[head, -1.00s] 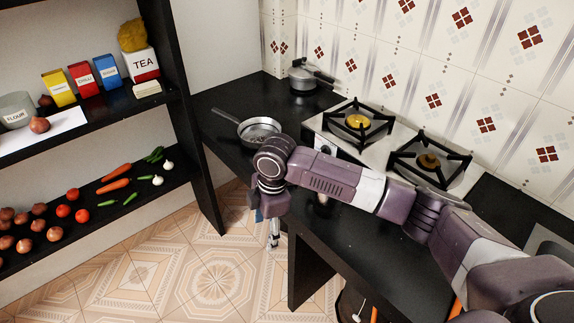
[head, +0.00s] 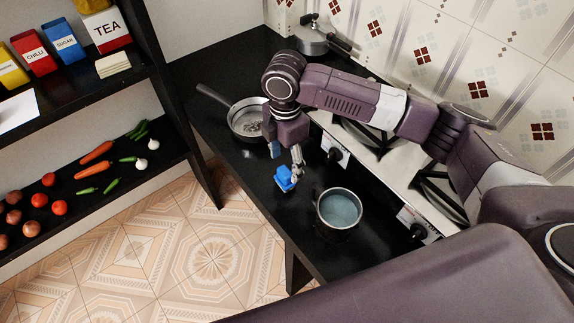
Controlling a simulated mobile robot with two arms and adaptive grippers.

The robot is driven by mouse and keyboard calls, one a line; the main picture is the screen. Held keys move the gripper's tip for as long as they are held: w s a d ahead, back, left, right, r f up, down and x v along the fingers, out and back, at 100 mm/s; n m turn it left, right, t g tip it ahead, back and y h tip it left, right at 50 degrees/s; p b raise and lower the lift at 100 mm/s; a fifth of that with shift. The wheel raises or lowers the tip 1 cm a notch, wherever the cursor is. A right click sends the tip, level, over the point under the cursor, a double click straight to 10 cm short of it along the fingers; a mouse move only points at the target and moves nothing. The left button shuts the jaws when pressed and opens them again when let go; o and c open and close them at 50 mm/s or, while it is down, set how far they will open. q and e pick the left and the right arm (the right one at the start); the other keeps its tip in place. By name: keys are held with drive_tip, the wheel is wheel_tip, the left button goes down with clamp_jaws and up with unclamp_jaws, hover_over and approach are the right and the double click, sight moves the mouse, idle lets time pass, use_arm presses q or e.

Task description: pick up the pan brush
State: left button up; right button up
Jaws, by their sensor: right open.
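A small bright blue object (head: 286,179), which looks like the pan brush, is on the black counter (head: 262,183) near its front edge. It is too small to make out its bristles or handle. My right gripper (head: 285,159) points down just above it, with its fingers apart and nothing seen between them. Whether a finger touches the blue object cannot be told. My right arm comes in from the right and hides part of the counter and stove. My left gripper is not in view.
A frying pan (head: 238,126) lies behind the gripper, its handle to the left. A metal pot (head: 327,213) with bluish contents stands right of the blue object. The stove (head: 362,165) and a lidded pot (head: 311,40) are farther back. A shelf (head: 160,70) stands left.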

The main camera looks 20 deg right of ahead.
sight(285, 172)
drive_tip(key=shift+s+a+f+p, duration=0.3)
drive_tip(key=shift+s+f, duration=0.15)
drive_tip(key=shift+f, duration=0.15)
drive_tip(key=f, duration=0.3)
drive_tip(key=shift+w+d+p, duration=0.15)
drive_tip(key=shift+w+p, duration=0.25)
drive_tip(key=shift+w+d+f, duration=0.1)
drive_tip(key=shift+w+f, duration=0.1)
drive_tip(key=shift+f, duration=0.65)
drive_tip(key=shift+s, duration=0.1)
drive_tip(key=shift+c, duration=0.3)
drive_tip(key=c, duration=1)
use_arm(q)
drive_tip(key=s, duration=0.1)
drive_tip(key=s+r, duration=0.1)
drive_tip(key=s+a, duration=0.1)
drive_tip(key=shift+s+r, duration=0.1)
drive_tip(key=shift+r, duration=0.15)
use_arm(e)
drive_tip(key=shift+c, duration=0.9)
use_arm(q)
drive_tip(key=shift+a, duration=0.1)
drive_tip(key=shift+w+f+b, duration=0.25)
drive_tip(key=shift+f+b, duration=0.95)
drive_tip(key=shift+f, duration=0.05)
use_arm(e)
wheel_tip(285, 172, up, 20)
